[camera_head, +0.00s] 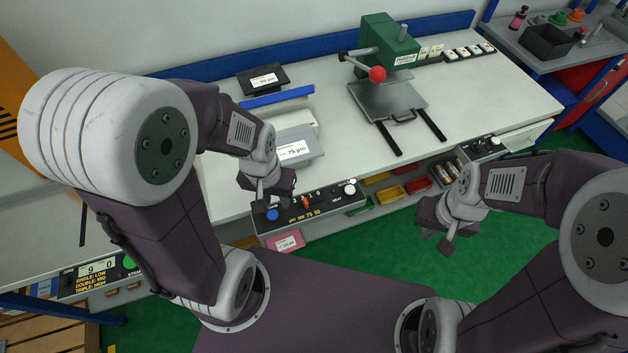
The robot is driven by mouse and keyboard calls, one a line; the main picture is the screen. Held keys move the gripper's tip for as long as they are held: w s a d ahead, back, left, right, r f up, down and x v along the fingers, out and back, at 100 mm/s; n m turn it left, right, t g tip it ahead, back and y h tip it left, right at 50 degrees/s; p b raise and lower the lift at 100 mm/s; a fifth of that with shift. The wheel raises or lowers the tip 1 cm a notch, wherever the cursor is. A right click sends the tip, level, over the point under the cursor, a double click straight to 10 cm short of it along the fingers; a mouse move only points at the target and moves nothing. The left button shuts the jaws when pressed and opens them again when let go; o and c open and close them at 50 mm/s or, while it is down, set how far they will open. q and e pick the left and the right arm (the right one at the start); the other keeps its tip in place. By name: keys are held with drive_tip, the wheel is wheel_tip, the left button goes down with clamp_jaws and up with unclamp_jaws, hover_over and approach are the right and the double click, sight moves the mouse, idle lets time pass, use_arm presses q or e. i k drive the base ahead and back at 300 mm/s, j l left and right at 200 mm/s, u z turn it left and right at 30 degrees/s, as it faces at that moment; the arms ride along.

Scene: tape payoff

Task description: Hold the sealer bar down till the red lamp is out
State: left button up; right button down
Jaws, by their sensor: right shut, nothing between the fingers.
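A blue bar (277,96) lies along the back of a pale, low unit that I take to be the sealer; a grey box (296,147) labelled 75 µm is in front of it. Whether the bar is up or pressed down is unclear. A dark control panel (325,203) at the table's front edge carries a blue knob (272,214), a small red part (306,203) and a white knob or lamp (350,188). I cannot tell whether a lamp is lit. My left gripper (266,194) is above the panel's left end, its opening unclear. My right gripper (440,238) is shut and empty, in front of the table.
A green press (388,42) with a red ball handle (377,74) stands over a grey plate (388,97) at the back. A dark block (263,80) lies behind the blue bar. Coloured bins (391,194) sit under the front edge.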

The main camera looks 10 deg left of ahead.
sight(304, 92)
drive_tip(key=i+j, duration=0.15)
drive_tip(key=j, duration=0.2)
drive_tip(key=i+j, duration=0.15)
drive_tip(key=j, duration=0.25)
drive_tip(key=i+j+u, duration=0.1)
drive_tip(key=j, duration=0.25)
drive_tip(key=i+j, duration=0.2)
drive_tip(key=j, duration=0.15)
